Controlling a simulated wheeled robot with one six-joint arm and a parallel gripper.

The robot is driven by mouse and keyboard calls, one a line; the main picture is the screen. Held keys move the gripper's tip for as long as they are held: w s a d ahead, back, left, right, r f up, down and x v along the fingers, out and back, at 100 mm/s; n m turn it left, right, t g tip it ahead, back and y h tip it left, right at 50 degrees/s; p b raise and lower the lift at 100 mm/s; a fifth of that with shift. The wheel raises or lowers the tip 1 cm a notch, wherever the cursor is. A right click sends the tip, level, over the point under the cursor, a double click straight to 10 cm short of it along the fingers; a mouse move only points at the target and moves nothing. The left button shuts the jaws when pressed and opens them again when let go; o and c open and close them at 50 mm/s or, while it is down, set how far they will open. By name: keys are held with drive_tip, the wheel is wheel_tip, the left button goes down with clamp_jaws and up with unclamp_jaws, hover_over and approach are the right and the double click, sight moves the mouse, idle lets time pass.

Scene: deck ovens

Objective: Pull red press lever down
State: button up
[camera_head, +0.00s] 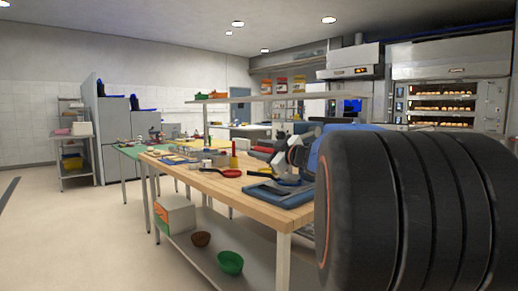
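A thin red upright piece (234,148) with a yellowish lower part stands on the wooden worktable. It may be the press lever, but it is too small to be sure. A red round pan-like thing (230,172) with a dark handle lies just in front of it. A large black ribbed part, which looks like my own arm, fills the right foreground. Blue, grey and dark parts (300,152) beside it reach over the table's right end. My gripper's fingers cannot be made out among them, and nothing is seen touching the red upright piece.
The wooden worktable (258,203) has a dark blue tray (281,194) at its near end. A green bowl (230,262), brown basket (201,239) and box (175,216) sit on its lower shelf. Deck ovens (450,103) stand at back right. The left floor is clear.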

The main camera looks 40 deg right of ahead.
drive_tip(key=shift+o, duration=0.4)
drive_tip(key=shift+d+f, duration=0.55)
drive_tip(key=shift+f, duration=0.35)
drive_tip(key=shift+s, duration=0.25)
drive_tip(key=s+r, duration=0.1)
drive_tip(key=s, duration=1.6)
drive_tip(key=shift+d+r, duration=0.15)
drive_tip(key=shift+d, duration=0.15)
